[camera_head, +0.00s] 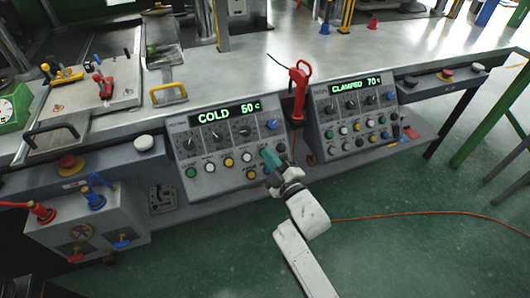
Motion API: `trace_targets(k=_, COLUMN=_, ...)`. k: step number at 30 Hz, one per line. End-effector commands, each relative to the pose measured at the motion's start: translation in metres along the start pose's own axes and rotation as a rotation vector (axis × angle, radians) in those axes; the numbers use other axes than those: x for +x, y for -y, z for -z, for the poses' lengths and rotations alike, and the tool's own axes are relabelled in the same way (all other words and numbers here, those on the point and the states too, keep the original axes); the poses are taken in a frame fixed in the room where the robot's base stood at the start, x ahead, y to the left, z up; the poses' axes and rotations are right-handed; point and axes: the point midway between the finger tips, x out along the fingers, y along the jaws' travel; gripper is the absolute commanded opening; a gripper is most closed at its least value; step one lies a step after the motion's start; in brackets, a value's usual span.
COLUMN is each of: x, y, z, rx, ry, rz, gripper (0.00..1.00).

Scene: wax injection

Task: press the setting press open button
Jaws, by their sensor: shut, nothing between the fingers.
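Two grey control panels are set in the bench front. The left panel (217,140) has a green display reading COLD 50 c, and the right panel (352,115) reads CLAMPED 70. Each has dark knobs above rows of green, white, yellow and other coloured buttons. The button labels are too small to read, so I cannot tell which is the open button. My gripper (266,154), with teal fingers, is shut and empty. It is at the lower right of the left panel and hides part of it. I cannot tell whether it touches the panel.
A red tool (299,88) stands between the panels. A red button (68,163) and a white button (144,142) are on the bench edge at left. A box with red and blue valves (90,232) projects at lower left.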

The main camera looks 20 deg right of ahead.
Motion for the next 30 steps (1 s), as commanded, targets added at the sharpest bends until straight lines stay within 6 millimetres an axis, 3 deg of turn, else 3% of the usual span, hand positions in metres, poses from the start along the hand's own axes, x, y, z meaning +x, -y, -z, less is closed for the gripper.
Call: trace_targets(k=30, x=0.0070, y=0.0052, z=-0.0052, rx=0.000, ry=0.000, rz=0.000, gripper=0.00)
